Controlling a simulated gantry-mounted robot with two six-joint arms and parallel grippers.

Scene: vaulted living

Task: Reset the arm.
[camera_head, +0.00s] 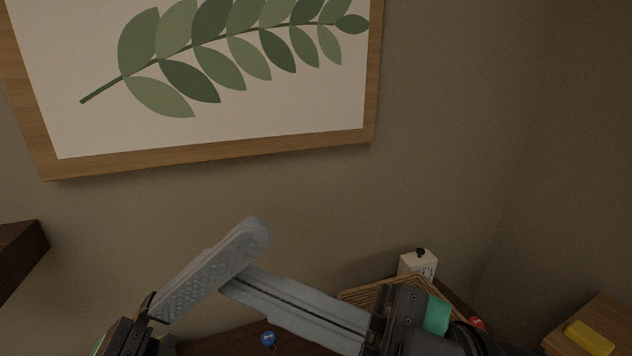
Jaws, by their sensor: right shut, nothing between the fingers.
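My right gripper (236,286) reaches in from the lower right, with its two long grey fingers lying together, shut and empty. Its tips point left and up, close to the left gripper's finger in the picture. My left gripper (256,234) comes in from the lower left, its grey finger slanting up and right with a dotted pad showing. A second left finger cannot be made out, so its opening is unclear. Whether the two grippers touch cannot be told.
A wicker basket (358,294) and a white container with a black top (416,265) stand behind my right gripper. A blue round item (268,338) and a red item (477,322) lie low. A yellow block (589,337) is at right. A framed leaf picture (215,157) hangs above.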

